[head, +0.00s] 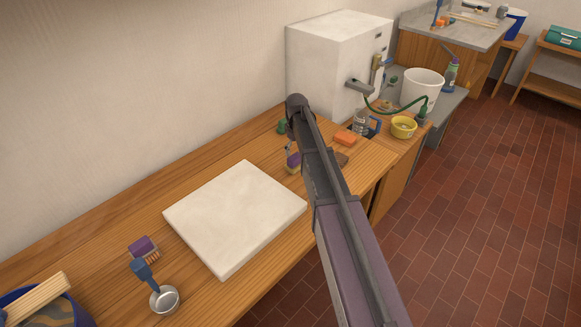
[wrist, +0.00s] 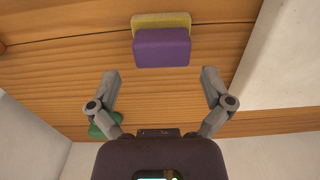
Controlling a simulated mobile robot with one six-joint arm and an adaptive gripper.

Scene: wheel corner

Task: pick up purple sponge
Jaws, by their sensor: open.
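The purple sponge (wrist: 162,48) has a yellow layer along one side and lies on the wooden counter in the wrist view. In the head view it is the small purple and yellow block (head: 293,161) just left of my arm, partly hidden by it. My gripper (wrist: 160,74) is open and empty, its two fingers spread apart. The sponge appears beyond the fingertips, roughly centred between them, and is not held. In the head view my arm hides most of the gripper.
A white slab (head: 235,215) lies on the counter (head: 100,232), left of the sponge. An orange block (head: 345,138) and a yellow bowl (head: 403,127) are to the right. A green item (wrist: 104,124) shows behind the left finger.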

